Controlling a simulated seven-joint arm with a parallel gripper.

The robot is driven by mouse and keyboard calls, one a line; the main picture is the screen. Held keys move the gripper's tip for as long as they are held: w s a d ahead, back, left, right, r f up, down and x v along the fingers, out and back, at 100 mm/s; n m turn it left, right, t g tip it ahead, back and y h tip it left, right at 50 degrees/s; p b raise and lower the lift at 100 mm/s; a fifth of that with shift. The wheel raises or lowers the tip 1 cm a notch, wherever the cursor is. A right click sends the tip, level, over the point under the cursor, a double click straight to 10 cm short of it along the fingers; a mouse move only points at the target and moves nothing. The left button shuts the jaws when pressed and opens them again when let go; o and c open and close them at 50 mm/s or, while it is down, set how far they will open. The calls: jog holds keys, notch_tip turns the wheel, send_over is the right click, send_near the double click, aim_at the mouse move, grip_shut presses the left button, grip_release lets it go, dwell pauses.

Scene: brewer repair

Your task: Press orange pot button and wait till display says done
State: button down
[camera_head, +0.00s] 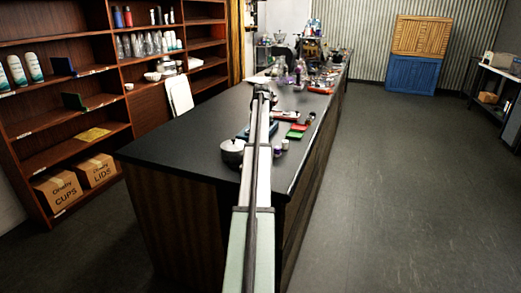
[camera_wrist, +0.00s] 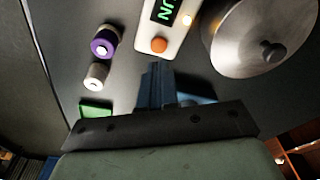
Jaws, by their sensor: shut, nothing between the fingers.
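The orange button (camera_wrist: 158,45) is on a white device (camera_wrist: 143,30) in the wrist view. A dark display (camera_wrist: 164,12) with green characters sits above it, turned and cut by the frame edge; the visible part looks like "UN". My arm hides the device there.
A purple-banded cylinder (camera_wrist: 104,42) and a paler one (camera_wrist: 96,76) stand left of the device. A green item (camera_wrist: 95,109) lies nearby. The dark counter (camera_head: 180,130) holds clutter farther back. Shelves (camera_head: 95,75) stand left; the floor to the right is clear.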

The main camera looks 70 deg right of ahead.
notch_tip(320, 180, up, 6)
dwell(0.9)
dwell(0.6)
